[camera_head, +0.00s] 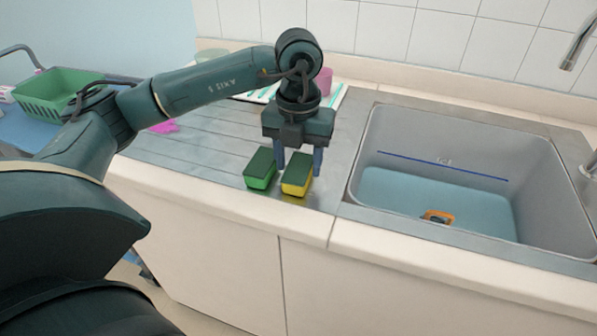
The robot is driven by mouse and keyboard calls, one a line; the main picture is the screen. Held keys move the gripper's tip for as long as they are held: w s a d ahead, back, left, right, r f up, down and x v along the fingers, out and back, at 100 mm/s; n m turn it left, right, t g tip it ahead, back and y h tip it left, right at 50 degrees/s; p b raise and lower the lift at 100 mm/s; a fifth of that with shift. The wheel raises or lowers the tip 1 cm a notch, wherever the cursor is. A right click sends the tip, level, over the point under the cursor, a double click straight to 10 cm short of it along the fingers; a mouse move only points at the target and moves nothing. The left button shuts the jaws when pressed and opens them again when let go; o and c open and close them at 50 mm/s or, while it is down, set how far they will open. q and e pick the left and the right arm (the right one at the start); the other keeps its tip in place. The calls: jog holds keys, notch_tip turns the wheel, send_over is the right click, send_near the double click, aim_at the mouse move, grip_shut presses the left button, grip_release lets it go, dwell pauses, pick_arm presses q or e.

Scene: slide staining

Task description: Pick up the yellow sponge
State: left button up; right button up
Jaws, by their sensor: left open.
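The yellow sponge (295,188) has a dark green top and lies on the metal drainboard, left of the sink. A green sponge (260,175), also dark on top, lies just to its left with a small gap. My left gripper (300,166) points down over the yellow sponge. Its two fingers are apart, one near the gap between the sponges and one on the right side of the yellow sponge. I cannot tell whether the fingers touch it. My right gripper is not in view.
The sink (450,212) holds bluish water and an orange and black object (438,217). A pink cup (323,80) and a striped cloth (337,95) are behind my gripper. A pink item (163,127) lies on the drainboard's left. A green basket (45,100) stands far left.

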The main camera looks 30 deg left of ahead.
aim_at(298, 167)
pick_arm(q)
notch_tip(298, 167, down, 2)
jog(key=shift+f, duration=0.1)
jog(key=c, duration=0.7)
notch_tip(298, 167, up, 10)
jog(key=shift+r, duration=0.15)
jog(key=o, duration=0.4)
jog(key=c, duration=0.4)
